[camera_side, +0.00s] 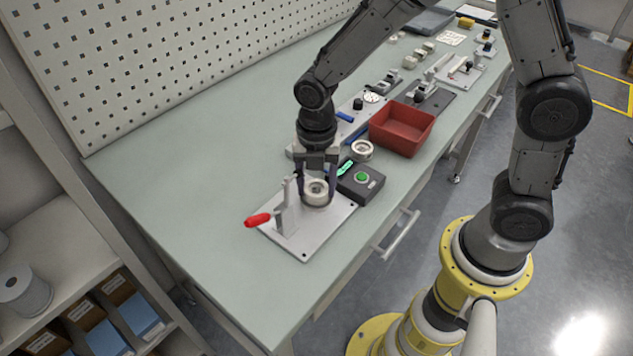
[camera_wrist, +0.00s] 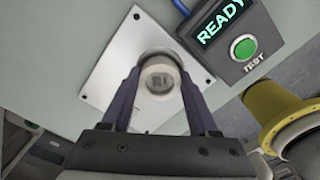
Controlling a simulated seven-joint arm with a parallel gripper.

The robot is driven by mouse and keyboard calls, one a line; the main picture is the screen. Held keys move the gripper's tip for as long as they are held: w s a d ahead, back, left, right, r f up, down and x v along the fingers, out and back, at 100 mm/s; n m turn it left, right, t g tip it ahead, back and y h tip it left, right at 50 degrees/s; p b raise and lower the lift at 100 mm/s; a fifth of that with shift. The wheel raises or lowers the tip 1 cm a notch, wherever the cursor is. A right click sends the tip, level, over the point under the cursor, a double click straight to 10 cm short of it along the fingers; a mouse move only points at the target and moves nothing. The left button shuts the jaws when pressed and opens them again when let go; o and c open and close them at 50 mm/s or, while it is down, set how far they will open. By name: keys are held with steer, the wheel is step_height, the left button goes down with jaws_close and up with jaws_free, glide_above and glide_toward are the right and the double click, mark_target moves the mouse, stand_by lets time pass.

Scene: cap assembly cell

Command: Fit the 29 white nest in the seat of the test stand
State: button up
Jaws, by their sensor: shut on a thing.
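The white nest (camera_wrist: 160,80) is a round, pale piece between the two fingers of my gripper (camera_wrist: 160,92) in the wrist view. Its face bears a marking too blurred to read. In the side view my gripper (camera_side: 317,196) is shut on the nest (camera_side: 316,187) above the plate of the test stand (camera_side: 304,243). The stand has an upright clamp with a red handle (camera_side: 258,220) at its left. The seat is mostly hidden under the nest, so I cannot tell whether the nest touches it.
A control box with a green button (camera_side: 361,177) and a READY display (camera_wrist: 218,24) stands right beside the stand. Another white ring (camera_side: 362,149) and a red bin (camera_side: 402,128) are behind it. The bench at the left (camera_side: 190,170) is clear.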

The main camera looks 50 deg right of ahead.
steer(key=shift+f, duration=0.15)
steer(key=o, duration=1.4)
steer(key=shift+o, duration=0.2)
step_height(320, 180, up, 18)
steer(key=s+d+t, duration=0.1)
steer(key=s+d, duration=0.1)
steer(key=d, duration=0.1)
steer(key=s+d+m+t, duration=0.2)
steer(key=s+m, duration=0.5)
steer(key=m, duration=0.5)
steer(key=s+d+m+t, duration=0.2)
steer(key=s+d+m, duration=0.2)
steer(key=m, duration=0.9)
steer(key=s, duration=0.3)
steer(key=shift+s+d+t, duration=0.15)
steer(key=shift+s+t, duration=0.15)
steer(key=shift+s, duration=0.1)
